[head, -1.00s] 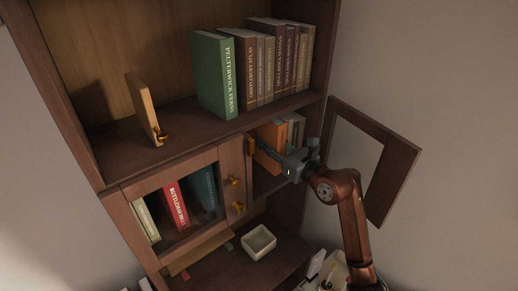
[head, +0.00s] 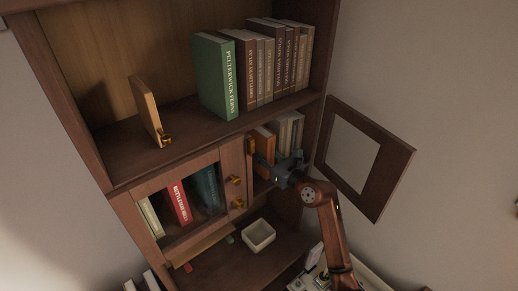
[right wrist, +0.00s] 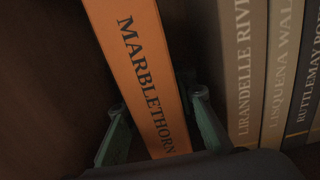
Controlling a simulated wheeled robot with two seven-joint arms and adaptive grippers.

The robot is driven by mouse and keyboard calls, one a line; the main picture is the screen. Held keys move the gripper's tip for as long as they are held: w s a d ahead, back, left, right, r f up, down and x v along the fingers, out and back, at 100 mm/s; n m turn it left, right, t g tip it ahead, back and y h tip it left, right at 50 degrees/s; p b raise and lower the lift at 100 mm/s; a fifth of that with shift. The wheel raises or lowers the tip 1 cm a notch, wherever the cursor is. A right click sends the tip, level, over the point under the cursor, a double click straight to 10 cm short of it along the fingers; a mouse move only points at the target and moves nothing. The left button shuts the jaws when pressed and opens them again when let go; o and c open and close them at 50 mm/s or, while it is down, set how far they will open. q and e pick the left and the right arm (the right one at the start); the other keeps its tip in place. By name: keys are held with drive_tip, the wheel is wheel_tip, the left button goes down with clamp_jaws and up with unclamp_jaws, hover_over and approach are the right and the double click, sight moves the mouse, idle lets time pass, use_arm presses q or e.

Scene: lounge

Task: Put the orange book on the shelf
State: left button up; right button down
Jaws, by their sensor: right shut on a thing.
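The orange book (head: 264,143), lettered MARBLETHORN, stands in the open right-hand compartment of the cabinet. My right gripper (head: 270,166) reaches into this compartment from the front. In the right wrist view, its two fingers (right wrist: 158,108) sit on either side of the lower spine of the orange book (right wrist: 142,70), shut on it. The book leans slightly in that view. The upper shelf (head: 185,137) is open and holds a row of books at its right, with bare board left of the green book (head: 215,78). My left gripper is not in view.
Grey and dark books (right wrist: 245,60) stand just right of the orange book. The framed cabinet door (head: 385,175) hangs open at the right, near my right arm. A wooden bookend (head: 146,108) stands on the upper shelf.

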sight(271, 159)
drive_tip(key=c, duration=1.6)
unclamp_jaws()
drive_tip(key=b+v, duration=0.2)
drive_tip(key=v, duration=0.8)
drive_tip(key=shift+s+d+f+b, duration=0.1)
drive_tip(key=shift+s+d+b, duration=0.1)
drive_tip(key=shift+s+b, duration=0.15)
drive_tip(key=shift+s+d, duration=0.4)
drive_tip(key=shift+s, duration=0.1)
